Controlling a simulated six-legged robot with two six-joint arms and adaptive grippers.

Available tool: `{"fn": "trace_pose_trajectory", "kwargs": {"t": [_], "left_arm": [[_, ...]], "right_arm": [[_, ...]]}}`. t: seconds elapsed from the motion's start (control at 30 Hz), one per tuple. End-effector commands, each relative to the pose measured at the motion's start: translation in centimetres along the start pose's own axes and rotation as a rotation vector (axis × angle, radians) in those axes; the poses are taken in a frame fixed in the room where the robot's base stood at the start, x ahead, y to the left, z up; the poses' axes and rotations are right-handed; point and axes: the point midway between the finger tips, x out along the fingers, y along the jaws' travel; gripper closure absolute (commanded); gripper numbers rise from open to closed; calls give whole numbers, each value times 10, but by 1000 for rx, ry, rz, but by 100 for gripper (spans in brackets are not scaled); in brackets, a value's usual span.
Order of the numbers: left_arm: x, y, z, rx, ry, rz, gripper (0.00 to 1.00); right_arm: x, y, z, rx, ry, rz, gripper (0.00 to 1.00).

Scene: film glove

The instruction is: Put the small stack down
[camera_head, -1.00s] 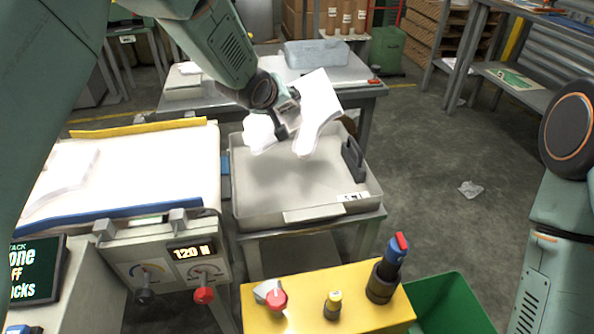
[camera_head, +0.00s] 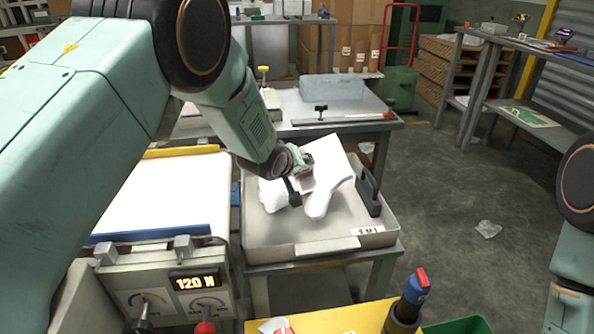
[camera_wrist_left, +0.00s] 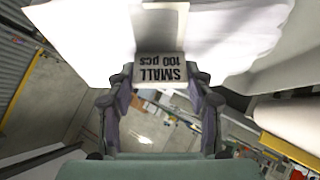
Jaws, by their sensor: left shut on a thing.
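The small stack (camera_head: 332,168) is a white bundle of film gloves with its lower lobes hanging down. My left gripper (camera_head: 303,184) is shut on it, over or just inside the grey tray (camera_head: 310,246). In the left wrist view, a tag reading "SMALL 100 pcs" (camera_wrist_left: 162,68) sits between the fingers of my left gripper (camera_wrist_left: 160,92), with white film (camera_wrist_left: 80,40) spreading on both sides. I cannot tell whether the stack touches the tray floor. My right gripper is out of view; only part of that arm shows at the right edge.
A dark upright divider (camera_head: 370,190) stands in the tray's right part. A white-topped bench (camera_head: 165,195) with a "120 N" display (camera_head: 196,281) is left of the tray. A yellow panel lies in front.

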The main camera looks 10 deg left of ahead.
Motion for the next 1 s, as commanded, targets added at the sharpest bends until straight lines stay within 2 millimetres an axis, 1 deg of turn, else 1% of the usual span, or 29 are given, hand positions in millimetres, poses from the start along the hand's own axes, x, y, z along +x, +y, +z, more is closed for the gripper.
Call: {"fn": "trace_pose_trajectory", "kwargs": {"t": [0.2, 0.37, 0.4, 0.67, 1.0], "left_arm": [[1, 0, -2, 0, 3, 2, 100], [3, -2, 1, -1, 2, 1, 100], [4, -2, 1, -1, 2, 1, 47], [3, -2, 1, 0, 2, 1, 26], [2, 0, -1, 0, 2, 1, 26]], "right_arm": [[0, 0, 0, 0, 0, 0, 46], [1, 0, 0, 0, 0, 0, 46], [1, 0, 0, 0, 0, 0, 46], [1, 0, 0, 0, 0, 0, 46], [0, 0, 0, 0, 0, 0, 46]]}}
